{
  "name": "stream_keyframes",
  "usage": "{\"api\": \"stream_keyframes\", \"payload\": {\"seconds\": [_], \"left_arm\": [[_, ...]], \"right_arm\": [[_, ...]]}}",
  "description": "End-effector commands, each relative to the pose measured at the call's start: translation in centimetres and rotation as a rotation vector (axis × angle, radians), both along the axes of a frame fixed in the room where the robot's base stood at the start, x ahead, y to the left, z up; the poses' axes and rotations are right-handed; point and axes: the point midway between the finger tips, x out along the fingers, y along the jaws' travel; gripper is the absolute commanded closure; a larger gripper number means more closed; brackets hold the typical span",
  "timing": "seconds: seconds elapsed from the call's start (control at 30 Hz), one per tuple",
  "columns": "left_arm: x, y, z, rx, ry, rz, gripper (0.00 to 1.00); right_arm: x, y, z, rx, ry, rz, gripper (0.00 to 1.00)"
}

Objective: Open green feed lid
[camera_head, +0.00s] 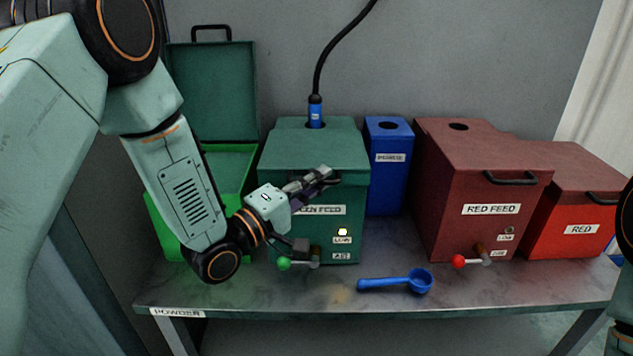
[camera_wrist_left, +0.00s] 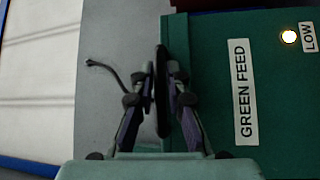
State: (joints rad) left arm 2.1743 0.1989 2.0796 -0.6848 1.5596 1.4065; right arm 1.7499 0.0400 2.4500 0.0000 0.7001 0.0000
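The green feed box (camera_head: 345,225) stands at the middle of the bench with its dark green lid (camera_head: 310,148) down. A blue-ended hose (camera_head: 316,112) enters the lid's top. My left gripper (camera_head: 326,177) is at the lid's front handle. In the left wrist view, the black handle (camera_wrist_left: 161,95) lies between the fingers (camera_wrist_left: 162,72), which are close on both sides and appear shut on it. The GREEN FEED label (camera_wrist_left: 243,90) shows beside them. A lamp (camera_head: 342,231) above the LOW label is lit. My right gripper is out of view.
A bright green bin (camera_head: 155,225) with its lid (camera_head: 212,90) raised stands behind my left arm. A blue box (camera_head: 386,185), the red feed box (camera_head: 480,180) and a red bin (camera_head: 580,205) stand rightward. A blue scoop (camera_head: 400,282) and valve levers are near the front.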

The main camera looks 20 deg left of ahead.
Motion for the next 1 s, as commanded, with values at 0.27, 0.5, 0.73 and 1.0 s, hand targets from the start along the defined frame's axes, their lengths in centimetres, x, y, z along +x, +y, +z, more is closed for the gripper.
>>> {"api": "stream_keyframes", "payload": {"seconds": [0.27,0.5,0.73,1.0], "left_arm": [[0.0,0.0,0.0,0.000,0.000,0.001,1.00],[0.0,0.0,0.0,-0.001,0.001,0.001,1.00],[0.0,0.0,0.0,-0.001,0.001,0.001,1.00],[0.0,0.0,0.8,-0.008,0.025,0.001,1.00]], "right_arm": [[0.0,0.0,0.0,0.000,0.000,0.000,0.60],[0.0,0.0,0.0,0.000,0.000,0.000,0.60],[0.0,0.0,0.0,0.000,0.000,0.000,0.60],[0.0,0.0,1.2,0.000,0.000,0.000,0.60]]}}
